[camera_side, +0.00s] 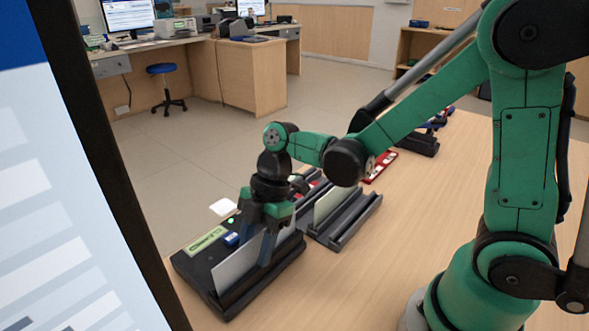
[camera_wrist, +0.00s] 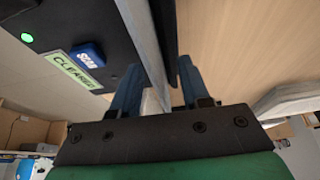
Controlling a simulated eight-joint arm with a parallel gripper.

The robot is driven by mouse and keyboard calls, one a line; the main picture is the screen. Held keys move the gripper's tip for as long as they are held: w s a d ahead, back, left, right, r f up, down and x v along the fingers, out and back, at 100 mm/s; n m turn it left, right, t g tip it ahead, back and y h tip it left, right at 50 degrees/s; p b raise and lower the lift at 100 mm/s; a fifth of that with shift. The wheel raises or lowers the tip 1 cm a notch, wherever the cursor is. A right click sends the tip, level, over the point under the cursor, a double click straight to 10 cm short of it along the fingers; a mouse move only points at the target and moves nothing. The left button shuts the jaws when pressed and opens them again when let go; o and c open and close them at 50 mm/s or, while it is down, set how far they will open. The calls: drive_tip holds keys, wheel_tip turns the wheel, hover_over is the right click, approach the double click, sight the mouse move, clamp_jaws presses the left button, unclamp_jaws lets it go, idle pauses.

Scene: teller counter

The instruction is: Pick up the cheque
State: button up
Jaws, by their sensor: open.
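A pale upright sheet, which looks like the cheque (camera_side: 236,266), stands on edge in the slot of a dark scanner (camera_side: 197,271). The scanner has a green light, a blue SCAN button and a green CLEARED label (camera_wrist: 73,73). My gripper (camera_side: 267,249) points down at the scanner, at the right part of the sheet. In the wrist view its blue fingers (camera_wrist: 160,74) are apart, one on each side of the sheet's thin edge (camera_wrist: 147,42). The gripper is open. Whether either finger touches the sheet is unclear.
A dark grooved holder (camera_side: 348,222) with another pale upright sheet (camera_side: 333,203) stands just right of the scanner. A red item (camera_side: 380,167) lies behind it. A large screen (camera_side: 75,200) fills the left foreground.

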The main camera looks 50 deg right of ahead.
drive_tip(key=shift+a+f, duration=0.1)
drive_tip(key=shift+f, duration=0.2)
clamp_jaws()
drive_tip(key=shift+r, duration=0.2)
